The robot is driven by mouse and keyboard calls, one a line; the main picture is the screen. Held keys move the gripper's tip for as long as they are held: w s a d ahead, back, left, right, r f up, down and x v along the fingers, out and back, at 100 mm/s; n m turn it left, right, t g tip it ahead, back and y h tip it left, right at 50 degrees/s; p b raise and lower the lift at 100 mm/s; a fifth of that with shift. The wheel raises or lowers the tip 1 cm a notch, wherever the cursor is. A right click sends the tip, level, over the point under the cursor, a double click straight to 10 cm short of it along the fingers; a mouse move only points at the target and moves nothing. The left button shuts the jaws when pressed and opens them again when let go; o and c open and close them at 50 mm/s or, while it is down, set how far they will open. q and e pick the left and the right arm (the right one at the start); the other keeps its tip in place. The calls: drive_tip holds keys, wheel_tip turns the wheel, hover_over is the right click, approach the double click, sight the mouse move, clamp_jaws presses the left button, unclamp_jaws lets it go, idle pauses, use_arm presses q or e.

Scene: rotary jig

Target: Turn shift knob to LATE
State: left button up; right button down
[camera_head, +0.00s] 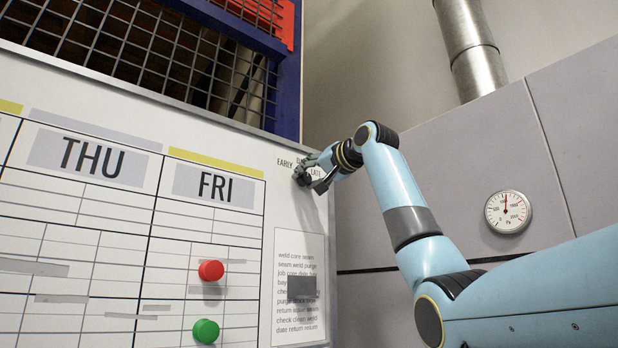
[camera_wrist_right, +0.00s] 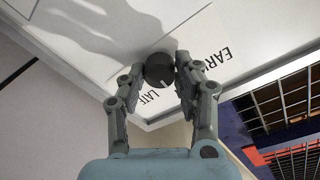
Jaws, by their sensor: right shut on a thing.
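The dark round shift knob (camera_wrist_right: 160,69) sits on the white board and shows in the right wrist view. Fingers of my right gripper (camera_wrist_right: 161,72) are closed on it from both sides. A small light mark shows on the knob's lower part in that view; I cannot tell exactly which label it faces. The LATE label (camera_wrist_right: 157,92) is below the knob there, and the EARLY label (camera_wrist_right: 223,60) is to the right. In the head view, my right gripper (camera_head: 309,178) covers the knob and part of the middle label. My left gripper is not in view.
The white schedule board (camera_head: 238,155) holds a red magnet (camera_head: 211,270), a green magnet (camera_head: 206,331) and a printed sheet (camera_head: 299,320). A blue frame with wire mesh (camera_head: 290,90) stands above. A round gauge (camera_head: 508,212) is on the grey panel at right.

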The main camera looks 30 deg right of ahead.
drive_tip(key=m+b, duration=0.1)
drive_tip(key=m, duration=0.3)
drive_tip(key=shift+m+b, duration=0.45)
drive_tip(key=shift+m, duration=1.65)
drive_tip(key=c, duration=1)
unclamp_jaws()
drive_tip(key=shift+d, duration=0.1)
drive_tip(key=shift+o, duration=0.2)
drive_tip(key=shift+s, duration=0.1)
drive_tip(key=s, duration=1.1)
drive_tip(key=shift+s+d+r, duration=0.2)
drive_tip(key=shift+s+d, duration=0.05)
drive_tip(key=shift+s, duration=0.15)
